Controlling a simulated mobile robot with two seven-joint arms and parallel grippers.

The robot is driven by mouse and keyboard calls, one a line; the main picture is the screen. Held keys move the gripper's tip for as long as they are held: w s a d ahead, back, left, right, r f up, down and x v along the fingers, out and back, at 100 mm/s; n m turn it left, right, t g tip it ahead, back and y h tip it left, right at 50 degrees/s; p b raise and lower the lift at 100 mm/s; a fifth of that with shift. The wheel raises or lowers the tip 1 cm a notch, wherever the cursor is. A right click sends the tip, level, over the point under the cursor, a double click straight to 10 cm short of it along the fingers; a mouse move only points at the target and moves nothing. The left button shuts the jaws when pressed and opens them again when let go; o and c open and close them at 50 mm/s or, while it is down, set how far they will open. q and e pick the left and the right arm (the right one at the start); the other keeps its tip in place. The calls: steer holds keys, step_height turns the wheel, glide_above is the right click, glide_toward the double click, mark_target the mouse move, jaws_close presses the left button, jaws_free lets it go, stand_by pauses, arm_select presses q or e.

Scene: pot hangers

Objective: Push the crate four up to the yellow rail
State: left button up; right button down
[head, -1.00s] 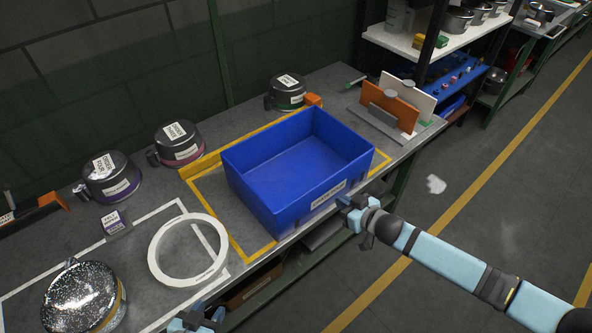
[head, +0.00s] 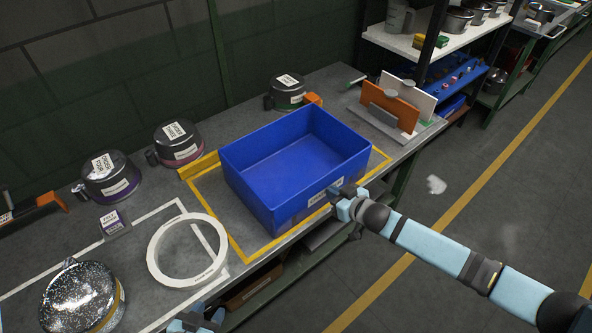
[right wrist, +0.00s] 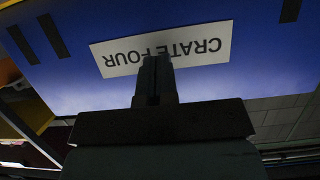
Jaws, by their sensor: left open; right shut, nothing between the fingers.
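The blue crate four (head: 290,205) stands upright on the bench, inside a yellow taped outline. Its front label shows upside down in the right wrist view (right wrist: 205,45) as "CRATE FOUR". The yellow rail (head: 198,166) runs along the back of the outline; the crate hides most of it, so I cannot tell whether they touch. My right gripper (head: 336,193) is shut and empty, its tips at the crate's front face by the label; the tips also show over the label in the right wrist view (right wrist: 154,68). My left gripper (head: 192,322) is open, low at the bench's front edge, partly cut off.
A white ring (head: 157,262) and a speckled pot (head: 80,297) lie left of the crate. Dark lidded pots (head: 110,178) (head: 178,146) (head: 288,92) stand along the back. A rack with an orange board (head: 390,103) stands right of the crate.

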mark_target(323, 184)
steer(key=shift+w+a+b, duration=0.25)
steer(key=shift+w+a, duration=0.4)
steer(key=shift+w, duration=0.2)
steer(key=shift+w+a+b, duration=0.25)
steer(key=shift+w+a, duration=0.4)
steer(key=shift+w, duration=0.2)
steer(key=shift+w+a+b, duration=0.45)
steer(key=shift+w+a, duration=0.25)
steer(key=shift+w, duration=0.2)
steer(key=shift+w+a+b, duration=0.4)
steer(key=shift+w+a, duration=0.3)
steer(key=shift+w, duration=0.2)
steer(key=shift+s+d+r+p, duration=0.1)
steer(key=shift+s+d+p, duration=0.35)
steer(key=shift+s+p, duration=0.2)
steer(key=shift+s+d+p, duration=0.8)
steer(key=shift+s+d, duration=0.1)
steer(key=shift+s, duration=0.2)
steer(key=shift+s+d+p, duration=0.8)
steer(key=shift+s+d, duration=0.05)
steer(key=shift+s, duration=0.25)
